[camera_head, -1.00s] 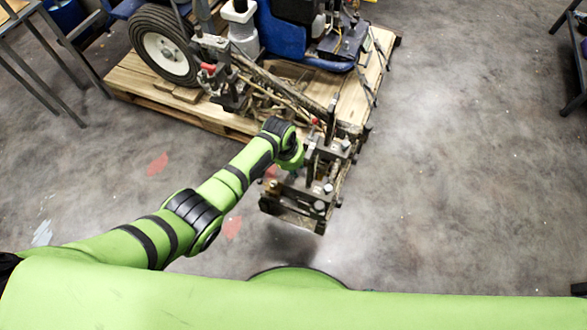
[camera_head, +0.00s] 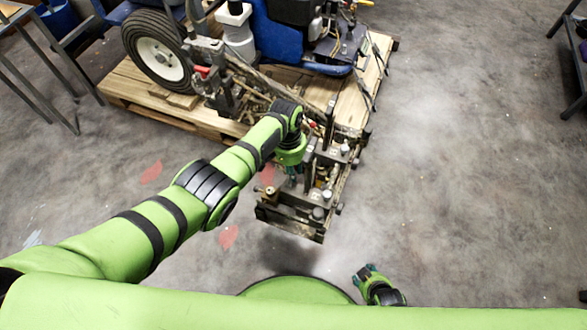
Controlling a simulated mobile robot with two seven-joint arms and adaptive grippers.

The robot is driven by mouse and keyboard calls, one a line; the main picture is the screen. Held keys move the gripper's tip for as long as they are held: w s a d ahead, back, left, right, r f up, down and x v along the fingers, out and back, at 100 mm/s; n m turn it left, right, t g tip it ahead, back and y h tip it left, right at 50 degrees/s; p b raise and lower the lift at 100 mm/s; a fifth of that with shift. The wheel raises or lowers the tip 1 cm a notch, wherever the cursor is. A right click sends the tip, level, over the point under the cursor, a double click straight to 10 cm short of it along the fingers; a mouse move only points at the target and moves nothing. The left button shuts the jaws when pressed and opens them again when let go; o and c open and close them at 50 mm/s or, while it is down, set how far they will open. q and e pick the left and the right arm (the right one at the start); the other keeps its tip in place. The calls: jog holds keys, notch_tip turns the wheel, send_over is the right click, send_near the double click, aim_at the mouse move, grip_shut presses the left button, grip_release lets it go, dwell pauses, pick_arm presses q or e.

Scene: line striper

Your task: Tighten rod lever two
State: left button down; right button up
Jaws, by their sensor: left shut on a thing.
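The line striper's dark metal rod assembly (camera_head: 290,212) juts out from the machine towards me, with levers, bolts and round knobs on it. My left gripper (camera_head: 292,180) points down at the left side of this assembly and is shut on a rod lever. The lever is mostly hidden by the fingers and wrist, and I cannot read which number it is. My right gripper (camera_head: 364,272) shows small at the bottom, right of centre. Its fingertips look apart and empty, away from the machine.
The striper's black tyre (camera_head: 160,48) and blue body stand on a wooden pallet (camera_head: 125,90) at the back. A metal rack (camera_head: 40,75) is at the left, and another frame is at the right edge. The grey floor (camera_head: 460,180) at the right is clear.

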pick_arm(q)
jog(key=c, duration=1.1)
grip_release()
jog(key=shift+s+a+f, duration=0.15)
jog(key=shift+a+f, duration=0.1)
jog(key=shift+a, duration=0.15)
jog(key=shift+c, duration=0.2)
jog(key=shift+d, duration=0.1)
jog(key=shift+r, duration=0.1)
jog(key=shift+d+r, duration=0.1)
jog(key=shift+r, duration=0.25)
notch_tip(320, 180, up, 11)
jog(key=w+a, duration=0.1)
jog(key=shift+w+a, duration=0.1)
